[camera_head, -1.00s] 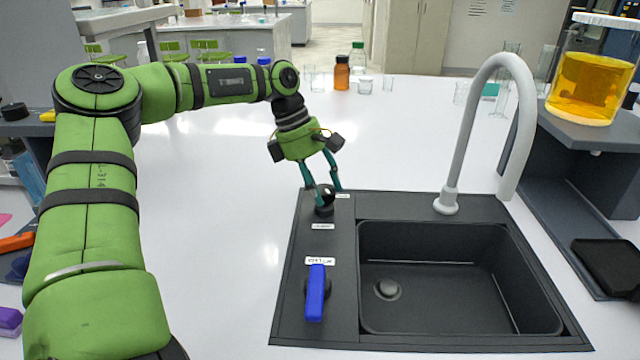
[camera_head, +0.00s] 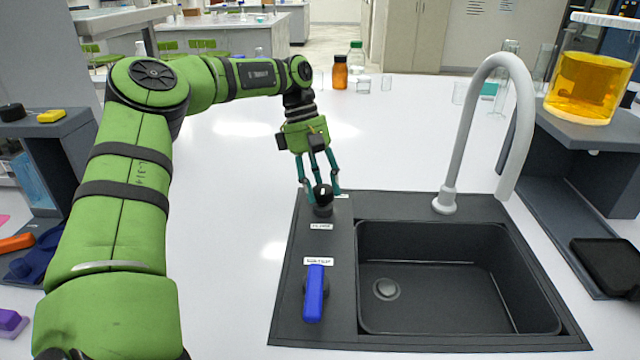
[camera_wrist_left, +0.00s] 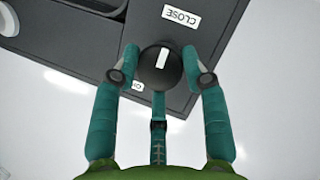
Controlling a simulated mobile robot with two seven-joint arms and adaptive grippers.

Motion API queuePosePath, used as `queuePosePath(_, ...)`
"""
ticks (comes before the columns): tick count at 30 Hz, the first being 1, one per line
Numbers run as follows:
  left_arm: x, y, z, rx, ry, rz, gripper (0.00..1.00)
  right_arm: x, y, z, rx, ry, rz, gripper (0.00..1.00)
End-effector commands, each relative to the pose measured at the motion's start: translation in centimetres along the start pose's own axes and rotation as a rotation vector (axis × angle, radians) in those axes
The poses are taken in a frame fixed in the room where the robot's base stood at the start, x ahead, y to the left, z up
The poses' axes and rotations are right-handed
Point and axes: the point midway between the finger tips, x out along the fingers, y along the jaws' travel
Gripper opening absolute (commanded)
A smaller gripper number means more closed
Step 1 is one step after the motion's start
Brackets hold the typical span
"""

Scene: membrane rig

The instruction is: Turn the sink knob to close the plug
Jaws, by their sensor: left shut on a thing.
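The black round sink knob (camera_head: 323,208) stands on the left rim of the dark sink panel, near its back corner. My left gripper (camera_head: 321,190) comes down over it with its fingers around it, shut on the knob. In the left wrist view the knob (camera_wrist_left: 153,78) sits between the teal fingers, and its white mark points roughly toward the CLOSE label (camera_wrist_left: 181,15). A second label (camera_wrist_left: 138,86) there is mostly hidden by the knob and a finger. The sink plug (camera_head: 387,289) lies in the basin (camera_head: 450,300). My right gripper is not in view.
A blue lever handle (camera_head: 314,294) is in front of the knob on the same rim. The grey faucet (camera_head: 447,200) arches behind the basin. A shelf with a beaker of orange liquid (camera_head: 585,90) is at right. The white bench left of the sink is clear.

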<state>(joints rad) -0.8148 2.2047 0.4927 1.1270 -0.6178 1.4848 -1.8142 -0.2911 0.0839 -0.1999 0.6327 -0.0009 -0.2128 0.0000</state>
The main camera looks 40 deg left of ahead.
Motion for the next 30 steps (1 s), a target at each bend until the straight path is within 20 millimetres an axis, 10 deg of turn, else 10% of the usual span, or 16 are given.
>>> queuePosePath(10,0.0,0.0,0.4,0.007,-0.008,-0.002,0.12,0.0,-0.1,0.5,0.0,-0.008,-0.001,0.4)
queuePosePath(11,0.0,0.0,0.4,0.007,-0.008,-0.003,0.56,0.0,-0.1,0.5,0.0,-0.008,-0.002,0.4)
queuePosePath(12,0.0,0.0,0.4,0.007,-0.008,-0.003,0.67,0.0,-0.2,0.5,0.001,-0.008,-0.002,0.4)
queuePosePath(30,-3.4,0.1,0.1,0.001,0.002,0.002,0.67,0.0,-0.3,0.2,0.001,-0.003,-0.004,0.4)
